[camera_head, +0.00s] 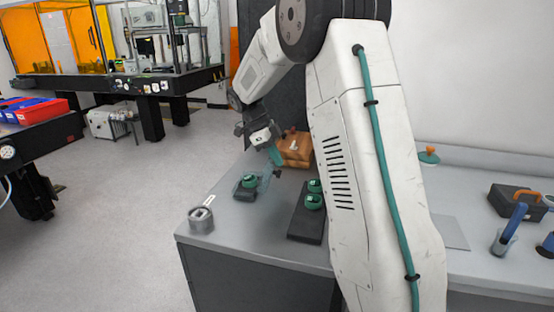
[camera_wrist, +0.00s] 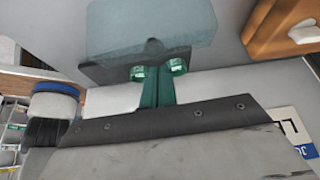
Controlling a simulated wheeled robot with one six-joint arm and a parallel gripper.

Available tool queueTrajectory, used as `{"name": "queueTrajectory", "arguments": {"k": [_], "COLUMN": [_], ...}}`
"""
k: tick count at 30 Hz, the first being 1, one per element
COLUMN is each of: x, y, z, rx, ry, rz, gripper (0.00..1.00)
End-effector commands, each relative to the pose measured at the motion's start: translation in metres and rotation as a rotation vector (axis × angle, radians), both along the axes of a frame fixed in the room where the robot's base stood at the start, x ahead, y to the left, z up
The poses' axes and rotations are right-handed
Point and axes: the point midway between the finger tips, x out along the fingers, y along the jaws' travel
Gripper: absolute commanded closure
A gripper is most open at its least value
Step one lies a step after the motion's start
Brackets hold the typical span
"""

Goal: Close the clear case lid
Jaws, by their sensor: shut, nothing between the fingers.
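The clear case stands on the grey bench, with a small dark base (camera_head: 244,194) and a green ring-shaped part (camera_head: 249,181) in it. Its see-through lid (camera_head: 267,183) appears raised and tilted at the right side of the base. My gripper (camera_head: 276,158) is above and just right of the case, its green fingers together and empty. In the wrist view the lid (camera_wrist: 150,22) spreads beyond the fingertips (camera_wrist: 153,45), over part of the dark base (camera_wrist: 105,73). Green shows on both sides of the fingers. I cannot tell whether the fingertips touch the lid.
A dark tray (camera_head: 303,228) with green ring-shaped parts lies right of the case. A grey metal ring (camera_head: 201,218) sits near the bench's left corner. Bench surface in front of the case is clear.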

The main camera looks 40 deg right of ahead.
Motion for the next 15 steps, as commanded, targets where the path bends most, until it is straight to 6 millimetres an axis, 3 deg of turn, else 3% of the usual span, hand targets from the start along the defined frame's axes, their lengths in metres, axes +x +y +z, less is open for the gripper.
{"name": "queueTrajectory", "arguments": {"k": [8, 15], "x": [0.0, -0.01], "y": [0.0, -0.011], "z": [0.011, 0.007], "rx": [0.0, 0.0], "ry": [-0.001, 0.0], "rz": [0.0, 0.0], "gripper": [1.0, 1.0]}}
